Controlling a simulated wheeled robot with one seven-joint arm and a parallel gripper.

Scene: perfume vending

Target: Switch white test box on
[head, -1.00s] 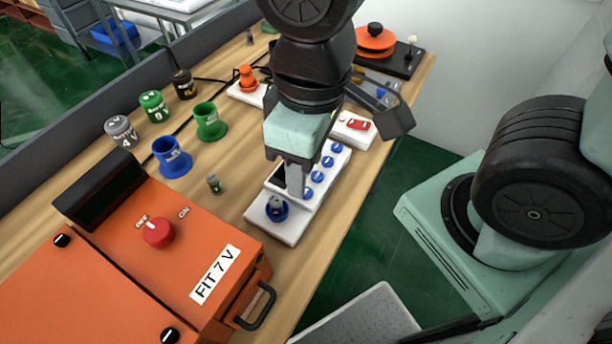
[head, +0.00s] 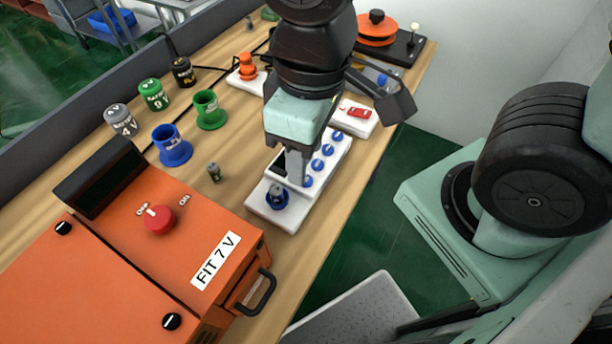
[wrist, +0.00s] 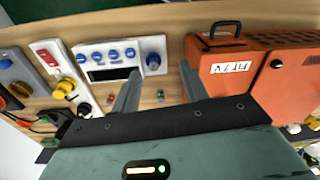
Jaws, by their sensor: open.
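The white test box (head: 258,205) lies on the wooden table, with a row of small blue knobs (head: 317,165), a dark display and one larger blue knob (head: 278,197) at its near end. It also shows in the wrist view (wrist: 143,44), with its larger knob (wrist: 153,60) at the right end. My gripper (head: 297,172) hangs over the box, near the display, and partly hides it. In the wrist view my gripper (wrist: 160,74) is open and empty, its fingertips apart to either side below the larger knob. Contact with the box cannot be told.
A white box with a red switch (head: 358,112) sits just beyond. An orange machine (head: 190,250) marked "FIT 7 V" with a red knob stands at the near left. Blue (head: 172,150) and green (head: 209,112) spools and several labelled cylinders stand left of the test box.

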